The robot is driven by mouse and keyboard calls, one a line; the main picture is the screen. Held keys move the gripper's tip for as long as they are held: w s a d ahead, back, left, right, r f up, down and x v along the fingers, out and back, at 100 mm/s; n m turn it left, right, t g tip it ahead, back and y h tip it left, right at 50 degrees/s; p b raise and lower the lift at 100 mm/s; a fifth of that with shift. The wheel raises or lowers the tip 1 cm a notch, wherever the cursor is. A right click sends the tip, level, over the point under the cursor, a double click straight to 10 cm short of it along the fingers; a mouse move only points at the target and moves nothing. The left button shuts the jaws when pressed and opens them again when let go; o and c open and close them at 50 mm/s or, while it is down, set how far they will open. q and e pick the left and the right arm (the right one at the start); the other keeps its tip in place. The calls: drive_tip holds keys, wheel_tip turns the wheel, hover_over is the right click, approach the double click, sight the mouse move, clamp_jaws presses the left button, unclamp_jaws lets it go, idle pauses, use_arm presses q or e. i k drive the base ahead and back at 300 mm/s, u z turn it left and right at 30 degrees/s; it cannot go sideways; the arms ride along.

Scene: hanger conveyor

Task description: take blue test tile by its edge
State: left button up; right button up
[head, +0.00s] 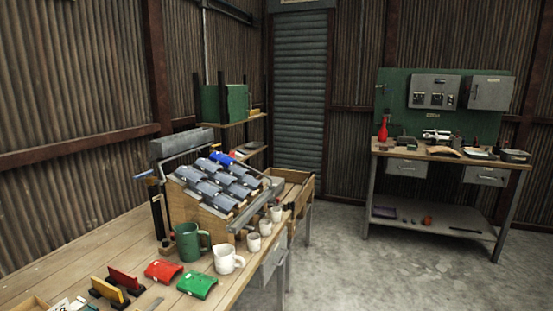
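A blue curved tile (222,158) shows at the top back of a slanted wooden rack (212,222). It lies behind rows of grey curved tiles (205,187), and its lower part is partly hidden by them. A red tile (163,270) and a green tile (197,285) lie on the workbench in front of the rack. Neither of my grippers is in view.
A green mug (190,241), a white mug (227,261) and several small white cups stand by the rack on the wooden bench (88,247). Upright red (125,278) and yellow (107,290) tiles stand at the front left. Open concrete floor (380,274) lies right of the bench, before a second workbench (445,155).

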sight(219, 158)
drive_tip(key=z, duration=1.25)
drive_tip(key=i, duration=2.55)
drive_tip(key=u, duration=3.45)
drive_tip(key=i, duration=0.5)
drive_tip(key=z, duration=0.05)
